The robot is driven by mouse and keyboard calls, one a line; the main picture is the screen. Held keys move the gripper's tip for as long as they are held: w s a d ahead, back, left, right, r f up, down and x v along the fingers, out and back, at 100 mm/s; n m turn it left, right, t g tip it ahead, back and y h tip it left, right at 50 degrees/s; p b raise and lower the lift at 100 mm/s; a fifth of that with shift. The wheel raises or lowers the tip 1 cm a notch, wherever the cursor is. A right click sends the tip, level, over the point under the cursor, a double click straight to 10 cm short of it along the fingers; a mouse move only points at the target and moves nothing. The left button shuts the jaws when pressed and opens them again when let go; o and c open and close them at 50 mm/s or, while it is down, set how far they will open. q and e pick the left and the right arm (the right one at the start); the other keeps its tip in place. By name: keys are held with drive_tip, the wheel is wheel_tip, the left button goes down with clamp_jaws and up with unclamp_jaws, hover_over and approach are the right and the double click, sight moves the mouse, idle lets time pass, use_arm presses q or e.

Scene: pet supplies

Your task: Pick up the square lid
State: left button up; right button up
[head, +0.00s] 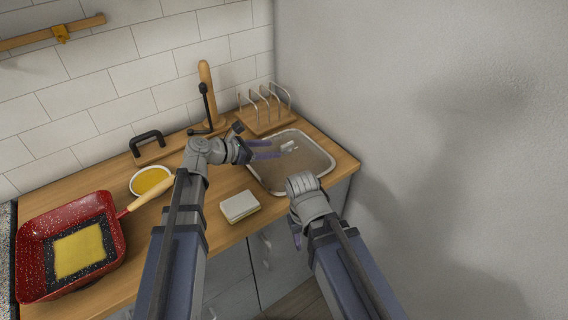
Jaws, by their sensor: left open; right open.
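The square lid (312,171) lies flat at the right end of the wooden counter. It looks like a clear or brownish pane with a pale metal rim and a small light handle near its middle. My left gripper (276,149) is open, its two purple fingers over the lid's left part and pointing at the handle. The handle is not between the fingers, and I cannot tell their height above the lid. My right gripper (296,236) is open in front of the lid's near edge; its wrist hides most of its fingers. It holds nothing that I can see.
A red speckled square pan (31,249) with a yellow slab stands at the left. A bowl of yellow liquid (151,181), a pale block (239,206), a wooden rack (266,117) and a black-levered wooden press (206,80) share the counter (222,185). A grey wall (430,130) rises at right.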

sight(282, 146)
use_arm(q)
drive_tip(key=shift+w+a+r+n, duration=0.1)
drive_tip(key=shift+w+a+n, duration=0.3)
drive_tip(key=shift+w+n, duration=0.1)
drive_tip(key=shift+s+d+b+x, duration=0.1)
drive_tip(key=shift+b+x, duration=0.65)
drive_tip(key=shift+x, duration=1.25)
drive_tip(key=shift+s+d+b+x, duration=0.15)
drive_tip(key=shift+b+x, duration=0.55)
drive_tip(key=shift+x, duration=1.25)
drive_tip(key=shift+r, duration=0.2)
clamp_jaws()
